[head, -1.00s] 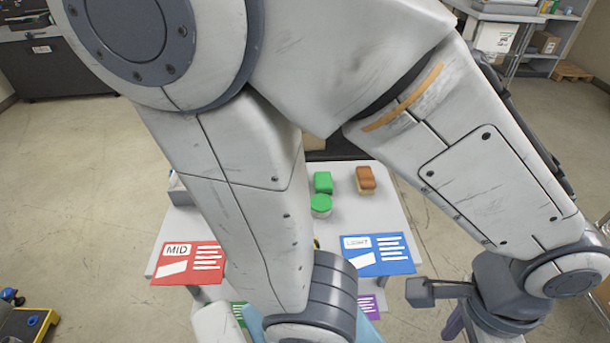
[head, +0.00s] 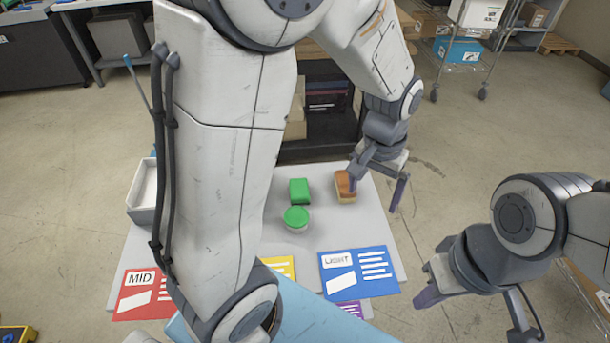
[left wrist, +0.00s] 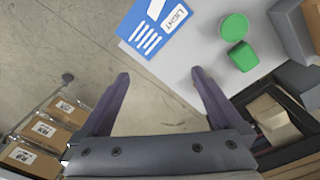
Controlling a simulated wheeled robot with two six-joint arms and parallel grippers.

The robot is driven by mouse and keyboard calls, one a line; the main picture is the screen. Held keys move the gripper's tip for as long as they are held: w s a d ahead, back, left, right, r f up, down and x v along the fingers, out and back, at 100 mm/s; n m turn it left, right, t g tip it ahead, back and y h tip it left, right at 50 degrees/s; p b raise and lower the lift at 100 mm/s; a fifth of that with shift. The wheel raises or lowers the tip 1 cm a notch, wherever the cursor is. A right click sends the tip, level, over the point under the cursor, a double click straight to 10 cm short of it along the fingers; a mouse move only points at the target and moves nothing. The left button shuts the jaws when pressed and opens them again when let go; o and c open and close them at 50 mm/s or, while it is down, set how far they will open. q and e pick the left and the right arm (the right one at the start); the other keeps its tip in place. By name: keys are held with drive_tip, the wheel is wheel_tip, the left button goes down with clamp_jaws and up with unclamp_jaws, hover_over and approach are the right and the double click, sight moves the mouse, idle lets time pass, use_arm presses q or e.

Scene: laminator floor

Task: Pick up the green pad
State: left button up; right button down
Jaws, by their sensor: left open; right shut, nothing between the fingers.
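The green pad (head: 299,191) is a small green block lying on the white table. Just in front of it stands a round tub with a green lid (head: 296,217). To its right lies an orange-brown and tan block (head: 346,190), partly covered by a finger of my left gripper (head: 372,201). My left gripper is open and empty at the table's right edge, to the right of the pad. In the left wrist view the pad (left wrist: 242,57) and tub (left wrist: 235,27) lie beyond the right finger, outside the open jaws (left wrist: 160,72). My right gripper (head: 424,296) is shut and empty, right of the table.
A red MID card (head: 143,295), a yellow card (head: 280,267) and a blue LIGHT card (head: 358,273) lie along the table's front. A grey-white tray (head: 143,190) stands at the left. A dark shelf unit (head: 320,120) is behind the table. Open floor lies to the right.

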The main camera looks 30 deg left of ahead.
use_arm(q)
drive_tip(key=w+a+f+n, duration=0.2)
drive_tip(key=w+a+f, duration=0.1)
drive_tip(key=w+a, duration=0.25)
drive_tip(key=n+p, duration=0.1)
drive_tip(key=n, duration=0.5)
hover_over(299, 188)
wheel_tip(299, 188, down, 12)
drive_tip(key=r, duration=0.1)
drive_tip(key=shift+y, duration=0.3)
drive_tip(key=f, duration=0.1)
drive_tip(key=f+p, duration=0.1)
drive_tip(key=f, duration=0.3)
drive_tip(key=shift+w+a+f+p, duration=0.1)
drive_tip(key=shift+w+a+p, duration=0.05)
drive_tip(key=shift+a+p, duration=0.15)
drive_tip(key=shift+d+f, duration=0.1)
drive_tip(key=shift+f, duration=0.5)
drive_tip(key=f+p, duration=0.3)
drive_tip(key=f, duration=0.1)
drive_tip(key=shift+d+f, duration=0.2)
drive_tip(key=shift+f, duration=0.4)
